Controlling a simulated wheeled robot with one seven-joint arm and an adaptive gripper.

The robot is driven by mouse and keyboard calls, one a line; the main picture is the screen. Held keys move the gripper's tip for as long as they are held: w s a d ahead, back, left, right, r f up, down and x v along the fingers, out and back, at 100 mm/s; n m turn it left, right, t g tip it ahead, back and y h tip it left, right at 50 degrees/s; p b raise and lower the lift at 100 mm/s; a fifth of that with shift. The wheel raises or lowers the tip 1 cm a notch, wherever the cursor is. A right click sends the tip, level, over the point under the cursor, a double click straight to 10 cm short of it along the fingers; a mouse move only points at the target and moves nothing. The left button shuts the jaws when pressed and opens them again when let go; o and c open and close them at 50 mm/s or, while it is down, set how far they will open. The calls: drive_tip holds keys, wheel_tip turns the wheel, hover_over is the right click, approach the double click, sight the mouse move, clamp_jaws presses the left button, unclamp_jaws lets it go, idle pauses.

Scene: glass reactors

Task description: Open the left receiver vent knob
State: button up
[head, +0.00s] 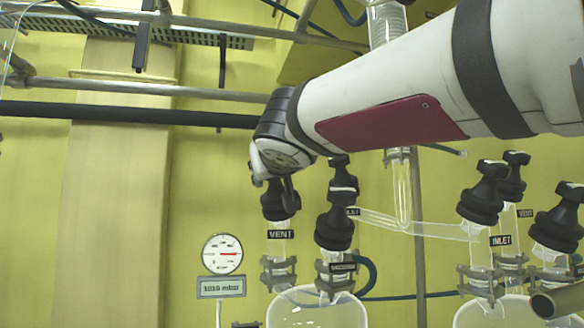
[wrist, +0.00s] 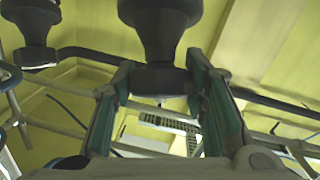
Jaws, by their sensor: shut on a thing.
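The black left receiver vent knob (head: 281,204) stands upright on a glass neck above the VENT label (head: 281,234), at the middle of the head view. My gripper (head: 273,180) reaches it from above right, and my arm hides part of the gripper. In the wrist view the black knob (wrist: 160,78) sits between the two green-edged fingers of my gripper (wrist: 160,88). The fingers are shut on its end section, one on each side. The left receiver (head: 317,308) is the clear glass vessel below. I cannot tell how far the knob is turned.
Another black knob (head: 334,228) stands close to the right of the vent knob. More black knobs, including one above the INLET label (head: 480,205), stand farther right. A pressure gauge (head: 222,254) with a display is at the left. Pipes run across the upper left.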

drive_tip(key=shift+s+a+r+n+g+y+p, duration=0.1)
drive_tip(key=shift+a+r+n+g+y+p, duration=0.2)
drive_tip(key=shift+n+y+p, duration=0.85)
drive_tip(key=shift+s+d+r+n+g+y+p, duration=0.15)
drive_tip(key=shift+n+g+p, duration=0.25)
drive_tip(key=shift+p, duration=1.65)
drive_tip(key=n+p, duration=0.1)
drive_tip(key=p, duration=0.4)
drive_tip(key=n+g+y+p, duration=0.1)
drive_tip(key=p, duration=0.4)
drive_tip(key=shift+w+r+y, duration=0.2)
drive_tip(key=shift+w+y, duration=0.05)
drive_tip(key=shift+y, duration=0.05)
drive_tip(key=n+g+y+p, duration=0.1)
drive_tip(key=n+p, duration=0.1)
drive_tip(key=p, duration=0.5)
drive_tip(key=shift+f+n+g+y+p, duration=0.1)
drive_tip(key=shift+n+g+y+p, duration=0.55)
drive_tip(key=shift+p, duration=0.55)
drive_tip(key=shift+f+n+g, duration=0.1)
drive_tip(key=shift+n+g, duration=0.3)
drive_tip(key=shift+g, duration=0.15)
